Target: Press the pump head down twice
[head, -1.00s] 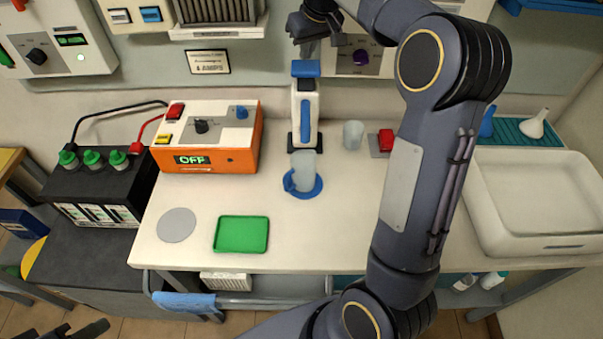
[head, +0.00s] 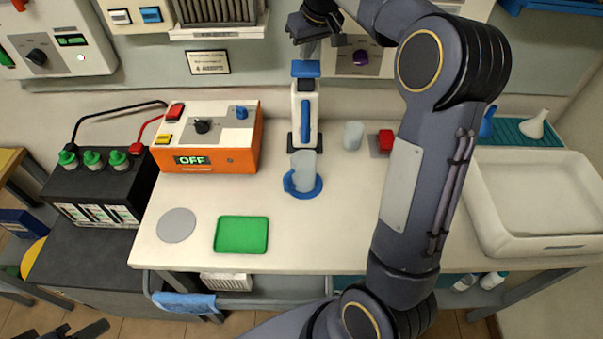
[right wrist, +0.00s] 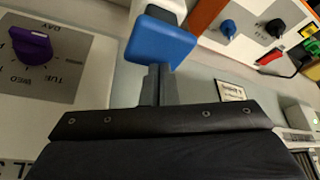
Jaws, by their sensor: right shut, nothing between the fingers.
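The pump bottle (head: 305,105) stands upright at the back of the bench, white with a blue stripe on its front. Its blue pump head (head: 306,69) is on top and also shows in the right wrist view (right wrist: 160,42). My right gripper (head: 309,50) is shut and empty, fingers pointing down at the top of the pump head. In the right wrist view the fingertips meet the blue head's edge; I cannot tell whether they press on it. A dark part at the bottom left of the head view looks like my left gripper (head: 72,331); its jaws are unclear.
A clear cup (head: 303,172) stands on a blue round base (head: 304,191) before the pump. An orange charger (head: 210,140) is left, a small cup (head: 353,135) and red button (head: 386,139) right. A green tray (head: 241,235) and grey disc (head: 176,225) lie in front.

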